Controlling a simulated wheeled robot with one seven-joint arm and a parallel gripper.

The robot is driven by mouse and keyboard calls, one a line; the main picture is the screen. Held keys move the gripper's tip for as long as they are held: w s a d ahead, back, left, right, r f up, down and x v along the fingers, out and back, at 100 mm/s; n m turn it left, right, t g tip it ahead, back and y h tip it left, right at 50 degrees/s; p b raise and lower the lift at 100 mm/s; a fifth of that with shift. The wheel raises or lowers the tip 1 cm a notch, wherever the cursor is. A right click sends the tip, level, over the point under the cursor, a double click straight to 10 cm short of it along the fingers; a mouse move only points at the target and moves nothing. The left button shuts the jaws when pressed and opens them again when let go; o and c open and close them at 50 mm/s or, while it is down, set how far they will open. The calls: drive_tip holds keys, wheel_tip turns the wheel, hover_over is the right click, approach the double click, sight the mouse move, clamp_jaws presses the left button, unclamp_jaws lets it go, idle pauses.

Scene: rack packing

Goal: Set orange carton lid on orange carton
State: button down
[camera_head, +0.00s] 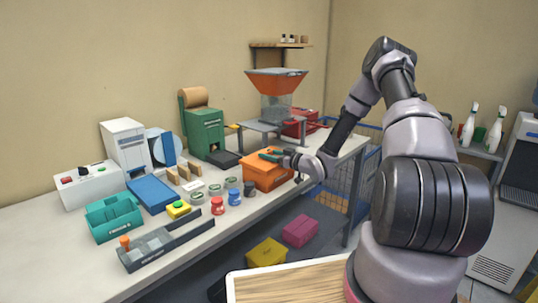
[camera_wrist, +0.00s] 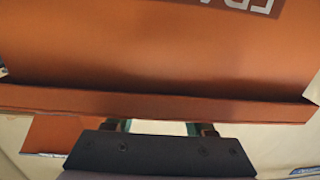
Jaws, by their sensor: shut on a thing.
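The orange carton (camera_head: 262,177) stands on the long bench, right of its middle. My gripper (camera_head: 271,155) is at the top of the carton, reaching in from the right. It is shut on the orange carton lid, whose broad face (camera_wrist: 150,50) and rim (camera_wrist: 160,103) fill much of the wrist view. Pale lettering shows at its top edge. My gripper's fingers (camera_wrist: 160,127) are at the rim, partly hidden by it. A smaller orange patch shows below the rim at left. In the head view, lid and carton blend, so I cannot tell whether the lid is seated.
Small jars (camera_head: 217,205) stand left of the carton. Behind it are a green machine (camera_head: 206,130) and a hopper (camera_head: 275,82) on a grey stand. A red crate (camera_head: 300,127) is behind at right. Yellow (camera_head: 266,252) and pink (camera_head: 300,231) boxes lie below the bench.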

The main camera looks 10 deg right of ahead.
drive_tip(key=shift+f, duration=0.45)
drive_tip(key=shift+c, duration=1.3)
unclamp_jaws()
